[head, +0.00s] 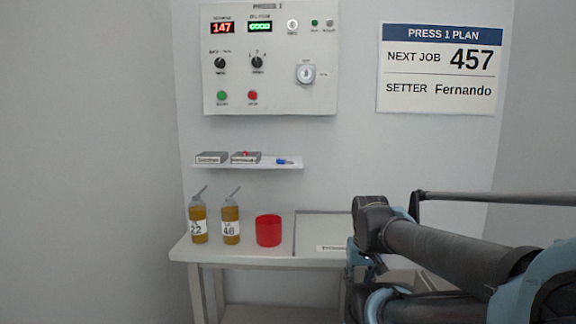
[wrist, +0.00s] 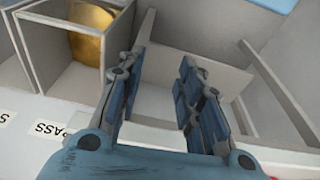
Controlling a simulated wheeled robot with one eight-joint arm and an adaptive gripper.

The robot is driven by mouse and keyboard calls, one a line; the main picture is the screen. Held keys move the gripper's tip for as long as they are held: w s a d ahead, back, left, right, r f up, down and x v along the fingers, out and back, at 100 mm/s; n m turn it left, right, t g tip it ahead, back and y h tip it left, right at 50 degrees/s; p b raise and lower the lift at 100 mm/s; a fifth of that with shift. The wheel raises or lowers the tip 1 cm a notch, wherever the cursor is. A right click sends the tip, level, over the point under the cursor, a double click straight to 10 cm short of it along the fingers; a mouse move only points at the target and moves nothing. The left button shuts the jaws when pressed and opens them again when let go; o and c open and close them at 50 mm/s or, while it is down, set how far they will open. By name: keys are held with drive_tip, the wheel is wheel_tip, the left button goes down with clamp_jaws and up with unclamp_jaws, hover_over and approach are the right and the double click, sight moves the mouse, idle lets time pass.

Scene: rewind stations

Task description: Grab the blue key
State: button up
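The blue key (head: 284,161) lies on the right part of the small wall shelf (head: 248,166) in the head view. It does not show in the wrist view. My gripper (wrist: 155,85) is open in the wrist view, its two blue-grey fingers spread with nothing between them. In the head view my arm is at the lower right, well apart from the shelf and lower than it; the fingers are mostly hidden there.
Two labelled boxes (head: 212,158) sit left of the key, one with a red thing on it. Below, two oil bottles (head: 199,225) and a red cup (head: 268,231) stand on the table (head: 240,257). A control panel (head: 268,90) is above. Grey partitions (wrist: 190,70) surround my fingers.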

drive_tip(key=shift+o, duration=0.6)
drive_tip(key=o, duration=0.4)
drive_tip(key=shift+s+r, duration=0.2)
drive_tip(key=shift+r, duration=0.05)
drive_tip(key=shift+c, duration=0.2)
wheel_tip(320, 180, up, 48)
drive_tip(key=f+m+g, duration=0.1)
drive_tip(key=m+g, duration=0.1)
drive_tip(key=m, duration=1.6)
hover_over(284, 160)
drive_tip(key=f, duration=1.1)
drive_tip(key=shift+w+f, duration=0.5)
drive_tip(key=shift+f, duration=2.4)
